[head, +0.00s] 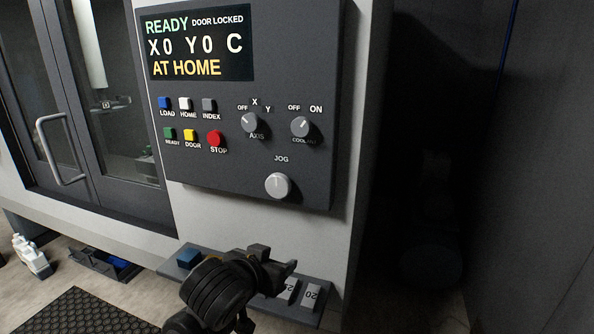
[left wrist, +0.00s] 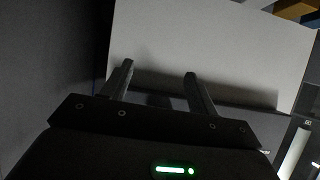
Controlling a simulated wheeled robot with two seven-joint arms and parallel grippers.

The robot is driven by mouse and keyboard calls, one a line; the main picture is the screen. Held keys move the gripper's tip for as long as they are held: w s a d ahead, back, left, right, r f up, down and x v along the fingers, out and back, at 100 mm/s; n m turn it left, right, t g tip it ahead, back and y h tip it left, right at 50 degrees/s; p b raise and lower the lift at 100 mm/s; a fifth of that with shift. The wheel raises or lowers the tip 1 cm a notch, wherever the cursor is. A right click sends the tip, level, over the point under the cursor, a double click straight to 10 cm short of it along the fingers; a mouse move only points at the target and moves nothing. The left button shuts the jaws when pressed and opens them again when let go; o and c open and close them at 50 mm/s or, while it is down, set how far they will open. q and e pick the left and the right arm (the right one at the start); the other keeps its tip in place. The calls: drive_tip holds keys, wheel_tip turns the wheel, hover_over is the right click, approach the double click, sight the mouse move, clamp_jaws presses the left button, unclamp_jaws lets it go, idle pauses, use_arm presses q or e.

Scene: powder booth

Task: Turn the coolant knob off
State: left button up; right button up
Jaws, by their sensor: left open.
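The coolant knob (head: 300,126) is a small round grey knob at the upper right of the dark control panel in the head view. OFF is printed at its upper left and ON at its upper right. Its pale pointer mark appears to lean up and right, toward ON. My left gripper (head: 280,264) is below the panel, in front of the ledge, well apart from the knob. The left wrist view shows its two fingers (left wrist: 159,70) spread with nothing between them, facing a pale surface. The knob is not seen there. My right gripper is not in view.
The axis knob (head: 250,123) is left of the coolant knob, and the jog knob (head: 278,186) is below. Several coloured buttons, including red STOP (head: 215,138), are further left. The screen (head: 197,42) reads READY, DOOR LOCKED. A ledge (head: 232,272) with a blue block (head: 189,258) juts out below.

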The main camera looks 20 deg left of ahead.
use_arm(q)
wheel_tip(320, 180, up, 15)
drive_tip(key=w+d+t, duration=0.1)
drive_tip(key=t, duration=0.5)
approach(300, 127)
drive_tip(key=w+p, duration=0.1)
drive_tip(key=w, duration=0.1)
drive_tip(key=w+p, duration=0.1)
drive_tip(key=w, duration=0.2)
drive_tip(key=w+p, duration=0.2)
drive_tip(key=shift+w+d+r, duration=0.2)
drive_tip(key=shift+r, duration=0.1)
drive_tip(key=shift+w+d+f, duration=0.1)
drive_tip(key=shift+w+f, duration=0.05)
drive_tip(key=shift+w, duration=0.6)
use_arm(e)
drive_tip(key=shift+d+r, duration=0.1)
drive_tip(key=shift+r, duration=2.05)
use_arm(q)
drive_tip(key=shift+c, duration=0.2)
